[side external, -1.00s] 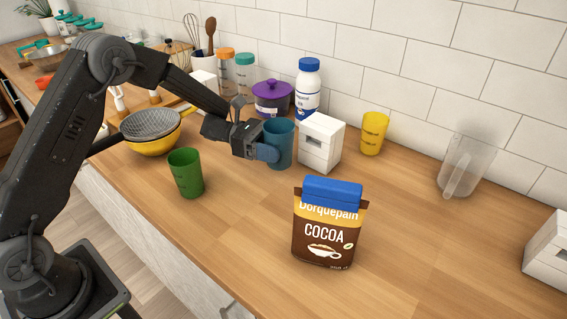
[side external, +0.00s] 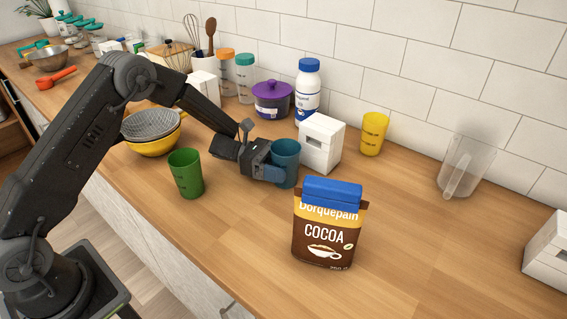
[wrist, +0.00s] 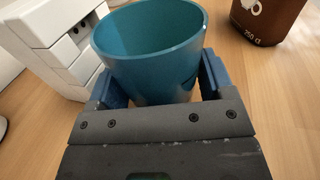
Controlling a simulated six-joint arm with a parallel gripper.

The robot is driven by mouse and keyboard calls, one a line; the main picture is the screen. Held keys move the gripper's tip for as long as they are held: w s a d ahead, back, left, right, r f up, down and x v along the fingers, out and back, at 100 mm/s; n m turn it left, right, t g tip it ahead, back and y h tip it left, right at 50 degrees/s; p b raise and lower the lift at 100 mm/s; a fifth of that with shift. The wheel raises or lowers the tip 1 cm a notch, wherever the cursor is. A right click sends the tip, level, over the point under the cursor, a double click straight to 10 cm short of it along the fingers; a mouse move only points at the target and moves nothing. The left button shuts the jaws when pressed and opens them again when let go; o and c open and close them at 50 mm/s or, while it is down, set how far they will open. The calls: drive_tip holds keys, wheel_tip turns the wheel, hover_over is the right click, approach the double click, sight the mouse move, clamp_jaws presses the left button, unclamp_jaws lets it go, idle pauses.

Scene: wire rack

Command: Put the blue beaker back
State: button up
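The blue beaker (side external: 288,156) is upright and open at the top, left of the white drawer box in the side view. My gripper (side external: 273,173) is shut on it, with a blue finger on its side. In the wrist view the beaker (wrist: 155,45) fills the space between the two blue fingers of my gripper (wrist: 160,84), and I see into its empty top. Its base is partly hidden by the gripper, and I cannot tell whether it touches the counter.
A green beaker (side external: 186,174) stands left of my gripper. The white drawer box (side external: 319,145) is close behind the blue beaker. A cocoa bag (side external: 327,228) stands in front and a yellow beaker (side external: 373,134) at the back.

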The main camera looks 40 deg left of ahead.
drive_tip(key=o, duration=0.3)
drive_tip(key=shift+o, duration=0.2)
drive_tip(key=shift+r, duration=0.25)
drive_tip(key=v, duration=0.7)
drive_tip(key=shift+s+a, duration=0.1)
drive_tip(key=shift+a, duration=0.1)
